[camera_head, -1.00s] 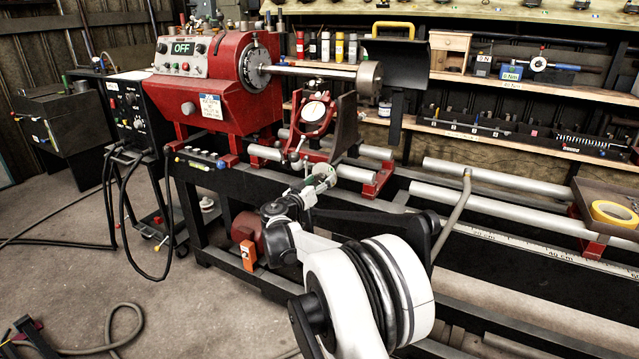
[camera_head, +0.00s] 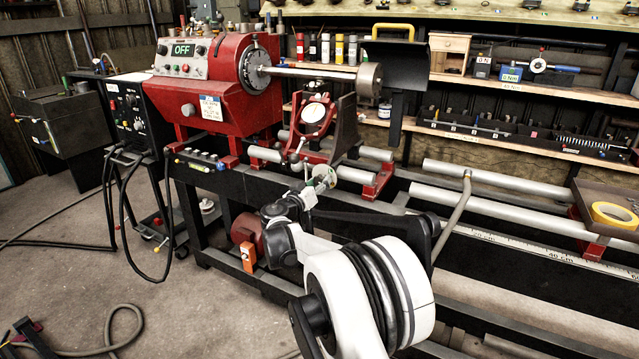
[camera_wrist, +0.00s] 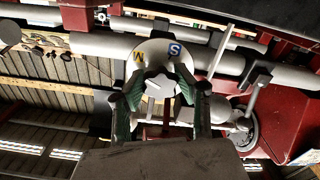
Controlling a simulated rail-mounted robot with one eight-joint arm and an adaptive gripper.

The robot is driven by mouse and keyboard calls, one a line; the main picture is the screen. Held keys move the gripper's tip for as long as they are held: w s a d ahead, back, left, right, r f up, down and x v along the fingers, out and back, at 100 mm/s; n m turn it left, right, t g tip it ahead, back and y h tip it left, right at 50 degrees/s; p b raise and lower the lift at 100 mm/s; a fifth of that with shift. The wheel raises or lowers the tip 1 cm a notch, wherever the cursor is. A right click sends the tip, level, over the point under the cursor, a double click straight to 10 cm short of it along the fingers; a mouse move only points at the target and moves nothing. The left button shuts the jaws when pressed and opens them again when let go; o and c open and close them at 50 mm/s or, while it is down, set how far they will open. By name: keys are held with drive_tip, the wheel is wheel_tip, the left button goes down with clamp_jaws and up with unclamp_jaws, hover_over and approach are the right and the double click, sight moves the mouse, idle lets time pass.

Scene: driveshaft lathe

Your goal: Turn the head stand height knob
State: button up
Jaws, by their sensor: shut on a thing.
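The head stand height knob (camera_wrist: 161,84) is a pale round knob in front of a light disc with a yellow "M" and a blue "S" patch. In the wrist view, the green-padded fingers of my gripper (camera_wrist: 160,98) are shut on the knob from both sides. In the head view, my gripper (camera_head: 309,193) reaches up to the disc (camera_head: 325,177) below the red head stand (camera_head: 340,128). The knob itself is too small to make out there.
The red lathe headstock (camera_head: 225,95) with an "OFF" display stands at the upper left, holding a long silver shaft (camera_head: 315,72). Silver rails (camera_head: 500,180) run to the right. A bent grey lever (camera_head: 455,215) stands right of my arm.

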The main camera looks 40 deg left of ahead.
drive_tip(key=n, duration=0.3)
drive_tip(key=shift+n, duration=0.4)
drive_tip(key=n, duration=0.3)
drive_tip(key=shift+n, duration=0.4)
drive_tip(key=n, duration=0.3)
drive_tip(key=shift+d, duration=0.1)
drive_tip(key=shift+r+n, duration=0.1)
drive_tip(key=shift+n, duration=2)
drive_tip(key=o, duration=1.2)
drive_tip(key=s, duration=0.4)
drive_tip(key=s+d, duration=0.1)
drive_tip(key=s, duration=0.3)
drive_tip(key=s+d, duration=0.1)
drive_tip(key=s, duration=0.2)
drive_tip(key=shift+s+d, duration=0.15)
drive_tip(key=shift+s, duration=0.25)
